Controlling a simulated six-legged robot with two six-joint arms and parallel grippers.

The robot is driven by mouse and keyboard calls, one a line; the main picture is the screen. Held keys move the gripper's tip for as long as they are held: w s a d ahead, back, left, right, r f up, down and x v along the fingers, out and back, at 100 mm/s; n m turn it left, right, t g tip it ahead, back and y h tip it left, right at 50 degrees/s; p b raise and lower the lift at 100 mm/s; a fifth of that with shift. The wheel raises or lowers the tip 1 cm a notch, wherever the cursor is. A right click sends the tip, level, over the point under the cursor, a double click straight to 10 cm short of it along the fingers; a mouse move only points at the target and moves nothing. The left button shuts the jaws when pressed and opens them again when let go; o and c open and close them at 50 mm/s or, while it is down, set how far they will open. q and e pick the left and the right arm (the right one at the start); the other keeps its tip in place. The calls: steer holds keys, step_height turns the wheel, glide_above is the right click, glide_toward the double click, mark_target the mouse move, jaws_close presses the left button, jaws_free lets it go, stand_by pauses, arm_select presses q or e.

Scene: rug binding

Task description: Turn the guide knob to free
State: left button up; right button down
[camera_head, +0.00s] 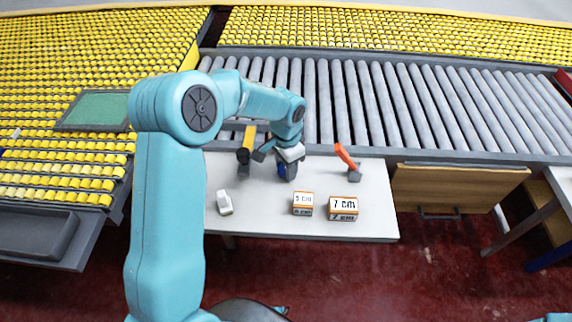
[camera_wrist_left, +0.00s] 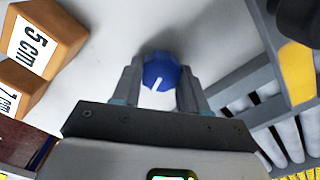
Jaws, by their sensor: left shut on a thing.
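The guide knob is a blue knob with a white pointer line, centred between my left fingers in the left wrist view (camera_wrist_left: 160,73). In the head view only a bit of blue (camera_head: 281,170) shows under the gripper. My left gripper (camera_head: 287,160) is over the white table, and its two fingers (camera_wrist_left: 160,88) are shut on the sides of the knob. The white line on the knob is slanted a little off the gripper's axis. No labels around the knob can be read. My right gripper is not in view.
Blocks marked 5 cm (camera_head: 303,204) and 7 cm (camera_head: 343,208) stand on the white table (camera_head: 265,222). A small white object (camera_head: 224,202) lies left. A red-orange lever (camera_head: 346,157) stands right, and a yellow-and-black part (camera_head: 246,145) is close left of the gripper. A roller conveyor (camera_head: 400,105) runs behind.

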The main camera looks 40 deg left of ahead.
arm_select(q)
steer(key=shift+r+m, duration=0.2)
steer(key=shift+m, duration=1.8)
steer(key=shift+w, duration=0.1)
steer(key=o, duration=1)
steer(key=shift+o, duration=0.3)
steer(key=shift+f, duration=0.1)
step_height(320, 180, up, 16)
steer(key=shift+r+p, duration=0.2)
steer(key=shift+p, duration=0.2)
